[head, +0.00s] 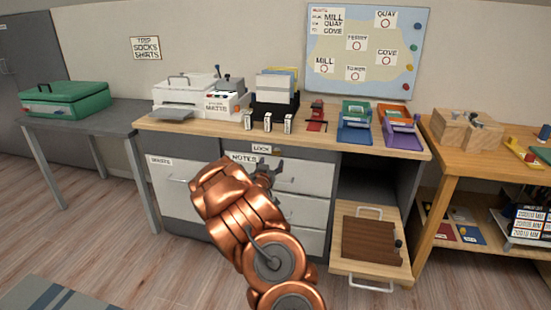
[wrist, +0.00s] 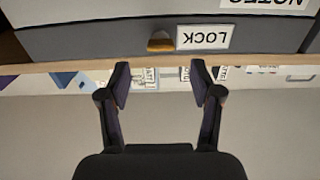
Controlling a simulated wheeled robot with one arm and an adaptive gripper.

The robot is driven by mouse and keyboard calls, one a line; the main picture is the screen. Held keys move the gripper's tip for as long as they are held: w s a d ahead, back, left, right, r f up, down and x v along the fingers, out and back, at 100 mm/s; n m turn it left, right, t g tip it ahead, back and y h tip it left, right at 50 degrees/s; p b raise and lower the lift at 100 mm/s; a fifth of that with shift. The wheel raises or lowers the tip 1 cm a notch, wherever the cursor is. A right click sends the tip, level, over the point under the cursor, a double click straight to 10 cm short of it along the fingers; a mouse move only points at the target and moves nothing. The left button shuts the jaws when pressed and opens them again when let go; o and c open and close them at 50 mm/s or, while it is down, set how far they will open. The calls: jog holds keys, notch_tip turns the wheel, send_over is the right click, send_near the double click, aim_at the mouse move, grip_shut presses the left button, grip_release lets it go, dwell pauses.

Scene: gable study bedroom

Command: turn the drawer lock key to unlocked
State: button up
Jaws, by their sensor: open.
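The lock key is a small brass-coloured piece (wrist: 161,45) beside the white LOCK label (wrist: 204,37) on the grey strip of the desk, in the upside-down wrist view. It looks wider than tall, lying roughly along the strip. In the head view the LOCK label (head: 261,148) sits under the desk top, above the NOTES drawer (head: 303,177). My gripper (head: 270,166) is in front of this strip. In the wrist view my gripper (wrist: 160,80) is open and empty, its fingers spread to either side of the key's line, apart from the key.
The desk top (head: 200,128) overhangs the strip and carries a printer (head: 186,92), several small white boxes and trays. An open lower drawer (head: 345,265) holding a brown item juts out at the right. A side table (head: 455,150) stands beyond it.

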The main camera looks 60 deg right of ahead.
aim_at(275, 154)
jog(key=shift+b+x, duration=0.3)
jog(key=shift+x, duration=3.3)
jog(key=shift+a, duration=0.1)
jog(key=c, duration=1.1)
jog(key=shift+c, duration=0.2)
